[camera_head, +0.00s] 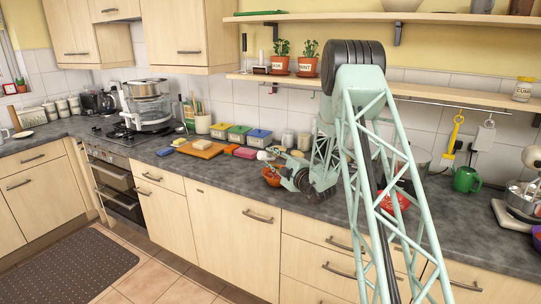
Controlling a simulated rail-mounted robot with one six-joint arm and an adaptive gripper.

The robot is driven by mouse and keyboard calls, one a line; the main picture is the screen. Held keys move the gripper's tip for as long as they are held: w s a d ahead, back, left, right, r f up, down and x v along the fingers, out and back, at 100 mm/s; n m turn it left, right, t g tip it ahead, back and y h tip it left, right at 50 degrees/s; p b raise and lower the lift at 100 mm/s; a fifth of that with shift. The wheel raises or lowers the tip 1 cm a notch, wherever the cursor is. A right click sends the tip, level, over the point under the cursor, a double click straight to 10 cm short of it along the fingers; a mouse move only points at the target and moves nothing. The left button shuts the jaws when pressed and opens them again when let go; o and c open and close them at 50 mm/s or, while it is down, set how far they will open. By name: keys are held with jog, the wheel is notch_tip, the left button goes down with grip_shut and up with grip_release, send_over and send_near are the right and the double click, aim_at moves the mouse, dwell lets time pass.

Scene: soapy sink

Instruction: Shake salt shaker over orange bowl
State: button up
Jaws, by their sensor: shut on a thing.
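The orange bowl (271,178) stands on the grey counter near its front edge, left of my arm's lower links. My gripper (276,156) is just above the bowl and is small and partly covered by my own arm. It is shut on a small white thing, which looks like the salt shaker (263,155). The shaker lies tilted close to sideways, over the bowl and apart from it. The finger contact and the bowl's contents are too small to make out.
A wooden board (201,149) with sponges and several coloured tubs (238,134) stand to the left. Jars (303,141) stand behind the gripper. A red bowl (397,200) and a green mug (466,179) are to the right. A shelf (290,79) runs above.

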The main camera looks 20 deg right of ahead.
jog(key=shift+r, duration=0.1)
dwell(0.3)
jog(key=shift+r+p, duration=0.9)
jog(key=shift+r, duration=0.5)
jog(key=shift+f, duration=0.15)
jog(key=shift+f+b, duration=0.65)
jog(key=shift+f, duration=0.7)
jog(key=shift+r+p, duration=0.85)
jog(key=shift+r, duration=0.65)
